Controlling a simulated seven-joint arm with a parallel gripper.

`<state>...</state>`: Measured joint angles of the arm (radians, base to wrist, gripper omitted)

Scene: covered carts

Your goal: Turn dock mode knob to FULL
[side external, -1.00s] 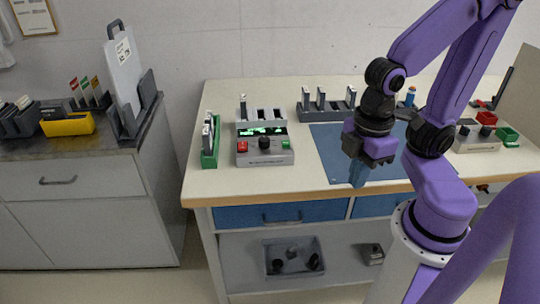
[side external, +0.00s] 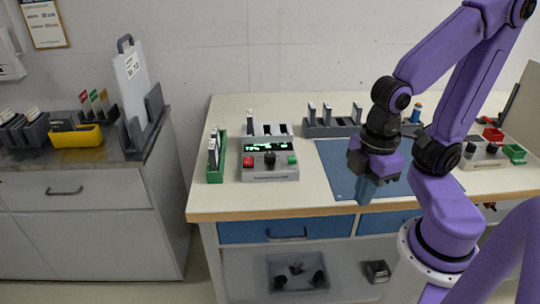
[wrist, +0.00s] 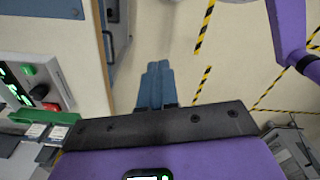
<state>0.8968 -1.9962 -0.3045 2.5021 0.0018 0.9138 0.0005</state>
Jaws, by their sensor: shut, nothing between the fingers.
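The dock unit (side external: 270,172) is a grey box on the table with a lit green display (side external: 268,146). Its front has a red button (side external: 248,161), a black knob (side external: 269,159) and a green button (side external: 291,160). The knob's setting and the label text are too small to read. My gripper (side external: 363,198) is shut and empty, right of the dock unit and over the front part of the blue mat (side external: 335,165). It touches nothing visible. In the wrist view my closed fingers (wrist: 155,82) point past the table's front edge, and the knob (wrist: 38,92) is at the left.
A green rack (side external: 216,172) with upright modules stands just left of the dock unit. A grey rack (side external: 332,129) stands behind the mat. A second control box (side external: 483,154) with red and green bins is at right, behind my arm. The mat is clear.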

